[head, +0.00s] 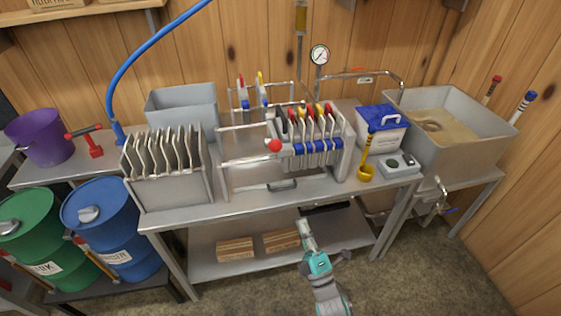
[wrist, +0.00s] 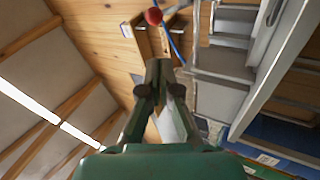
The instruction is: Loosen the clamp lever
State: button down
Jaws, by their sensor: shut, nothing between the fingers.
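The clamp lever shows as a red ball knob (head: 274,145) at the left front of the filter press (head: 312,150), which stands on the steel table. A red ball (wrist: 153,16), seemingly the same knob, shows at the top of the wrist view, beyond my fingertips and apart from them. My gripper (head: 304,228) is in front of the table, below and to the right of the knob in the head view. In the wrist view my gripper (wrist: 165,68) has its fingers together with nothing between them. The lever's shaft is hard to make out.
The steel table (head: 185,217) has its front edge between my gripper and the press. A plate rack (head: 170,185) stands left of the press. A handled tool (head: 282,184) lies near the front edge.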

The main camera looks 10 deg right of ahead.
jog(key=w+r+n, duration=0.1)
jog(key=w, duration=0.2)
jog(key=w+r+n, duration=0.1)
jog(key=shift+w+a+r+n+t+y, duration=0.15)
jog(key=shift+w+r+n+t+y, duration=0.15)
jog(key=shift+w+y, duration=0.1)
send_near(271, 144)
jog(key=w, duration=0.2)
jog(key=w+r, duration=0.1)
jog(key=w, duration=0.2)
jog(key=shift+d+r, duration=0.2)
jog(key=shift+r, duration=0.05)
